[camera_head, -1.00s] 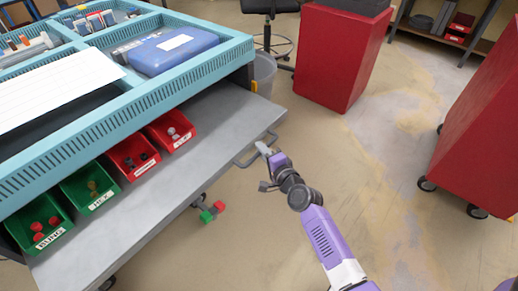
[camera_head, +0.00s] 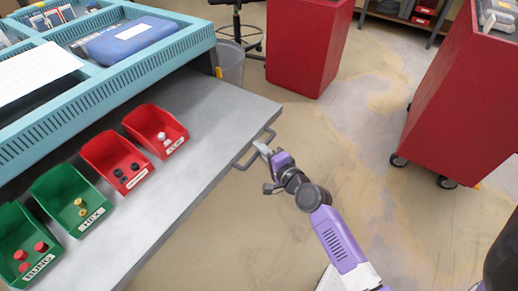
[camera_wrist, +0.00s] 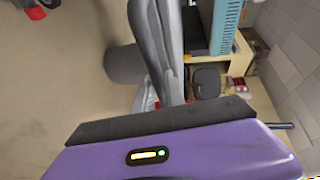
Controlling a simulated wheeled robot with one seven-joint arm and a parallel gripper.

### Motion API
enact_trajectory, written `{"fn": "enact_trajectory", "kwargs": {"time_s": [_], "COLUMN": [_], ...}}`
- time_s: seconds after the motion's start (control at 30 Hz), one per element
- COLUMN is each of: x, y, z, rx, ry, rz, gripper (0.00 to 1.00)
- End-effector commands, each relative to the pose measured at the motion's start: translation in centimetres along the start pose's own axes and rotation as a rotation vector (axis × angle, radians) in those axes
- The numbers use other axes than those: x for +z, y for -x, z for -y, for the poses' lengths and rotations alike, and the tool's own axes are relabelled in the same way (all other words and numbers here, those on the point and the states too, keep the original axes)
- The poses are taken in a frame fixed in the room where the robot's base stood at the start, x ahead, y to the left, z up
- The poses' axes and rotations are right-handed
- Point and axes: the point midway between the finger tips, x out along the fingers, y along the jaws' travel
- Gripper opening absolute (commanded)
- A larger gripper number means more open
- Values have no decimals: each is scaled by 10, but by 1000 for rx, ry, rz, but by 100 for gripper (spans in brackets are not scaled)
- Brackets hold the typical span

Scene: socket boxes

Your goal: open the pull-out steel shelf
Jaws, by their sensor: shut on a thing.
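The pull-out steel shelf (camera_head: 205,125) is a flat grey sheet under the blue workbench top, and a wide part of it sticks out from beneath. Its bar handle (camera_head: 244,165) is on the front edge, near the right end. My gripper (camera_head: 262,149) is shut on the handle, with my purple arm reaching in from the lower right. In the wrist view, my purple gripper body (camera_wrist: 190,155) fills the bottom, and a grey part rises above it; the grasp itself is hard to make out there.
Two green bins, one marked HEX (camera_head: 73,200), and two red bins, one marked CLIP (camera_head: 156,131), stand on the shelf with small parts inside. Red cabinets (camera_head: 308,45) and (camera_head: 462,105) stand behind and right. A grey waste bin (camera_head: 230,65) is by the bench. The floor between is clear.

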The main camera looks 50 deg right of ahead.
Motion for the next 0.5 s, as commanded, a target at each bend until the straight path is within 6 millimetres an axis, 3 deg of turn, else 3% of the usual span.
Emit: {"fn": "enact_trajectory", "kwargs": {"time_s": [0.17,0.2,0.3,0.5], "x": [0,1,0,0], "y": [0,0,0,0], "z": [-2,-2,-1,-1], "rx": [3,3,3,1], "ry": [0,0,0,0], "rz": [2,2,1,1], "gripper": [0,16,36,36]}}
